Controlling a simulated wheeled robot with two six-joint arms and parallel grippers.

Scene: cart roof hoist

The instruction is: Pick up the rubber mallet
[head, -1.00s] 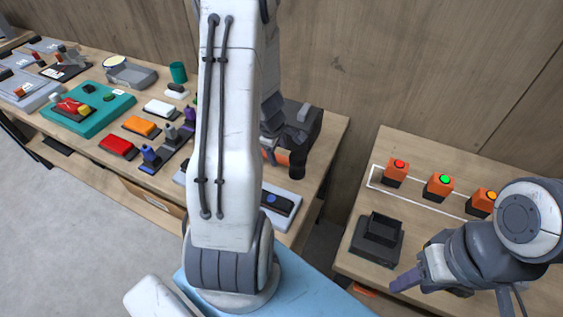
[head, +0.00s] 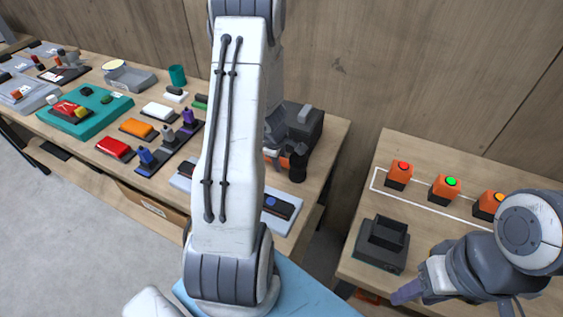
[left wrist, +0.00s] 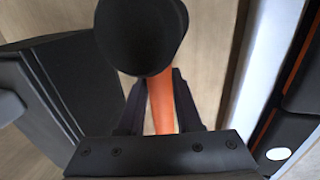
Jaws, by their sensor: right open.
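The rubber mallet has a black cylindrical head (head: 298,167) and an orange handle (head: 271,160). It is at the right end of the long bench, partly hidden by my left arm. In the left wrist view its black head (left wrist: 140,35) is close to the camera, with the orange handle (left wrist: 161,105) running below it. My left gripper (left wrist: 158,82) has one dark finger on each side of the handle. Whether the fingers press on it cannot be told. My right gripper (head: 410,291) is open and empty over the right table's front edge.
A dark box (head: 312,122) stands just behind the mallet. The right table holds a black tray (head: 376,262) and several orange button boxes (head: 444,188). A gap separates bench and table.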

